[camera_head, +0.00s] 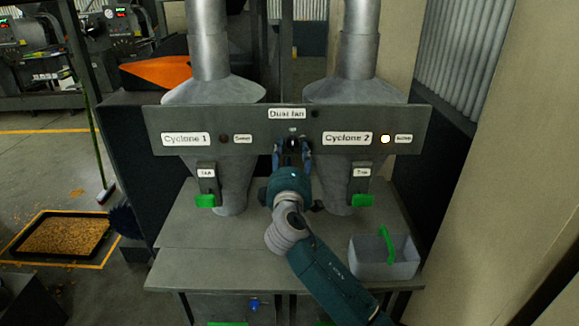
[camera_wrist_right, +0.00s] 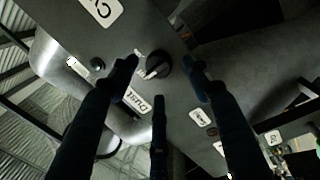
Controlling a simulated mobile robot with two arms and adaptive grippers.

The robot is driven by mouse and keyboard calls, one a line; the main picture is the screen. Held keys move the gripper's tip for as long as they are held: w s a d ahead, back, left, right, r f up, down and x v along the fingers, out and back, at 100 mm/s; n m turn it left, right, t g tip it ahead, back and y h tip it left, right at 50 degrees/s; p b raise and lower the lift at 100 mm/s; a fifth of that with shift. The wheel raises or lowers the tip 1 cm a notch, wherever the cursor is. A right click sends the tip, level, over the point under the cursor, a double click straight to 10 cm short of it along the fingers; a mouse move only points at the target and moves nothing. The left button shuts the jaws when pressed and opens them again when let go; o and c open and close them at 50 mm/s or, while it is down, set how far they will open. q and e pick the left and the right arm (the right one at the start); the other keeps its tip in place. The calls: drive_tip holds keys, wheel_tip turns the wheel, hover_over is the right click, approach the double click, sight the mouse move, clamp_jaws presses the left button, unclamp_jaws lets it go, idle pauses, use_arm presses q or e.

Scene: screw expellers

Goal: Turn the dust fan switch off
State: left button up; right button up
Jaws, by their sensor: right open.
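The dust fan switch is a round black knob (camera_head: 291,144) on the grey panel, below the "Dust fan" label (camera_head: 286,114). It is partly covered by my right gripper in the head view. In the right wrist view the knob (camera_wrist_right: 158,65) shows with a pale pointer mark on it. My right gripper (camera_head: 292,149) is open, with its fingers around the knob's sides, close to the panel. In the right wrist view its fingers (camera_wrist_right: 161,74) are spread about the knob; I cannot tell whether they touch it. My left gripper is not in view.
The grey panel (camera_head: 210,120) spans two metal cyclones. A lamp by "Cyclone 2" (camera_head: 385,139) is lit; the one by "Cyclone 1" (camera_head: 224,139) is dark. Green handles (camera_head: 205,201) hang below. A grey bin (camera_head: 400,262) with a green handled tool stands on the table's right.

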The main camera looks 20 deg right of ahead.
drive_tip(key=v, duration=0.9)
drive_tip(key=shift+s+a, duration=0.2)
drive_tip(key=shift+r, duration=0.1)
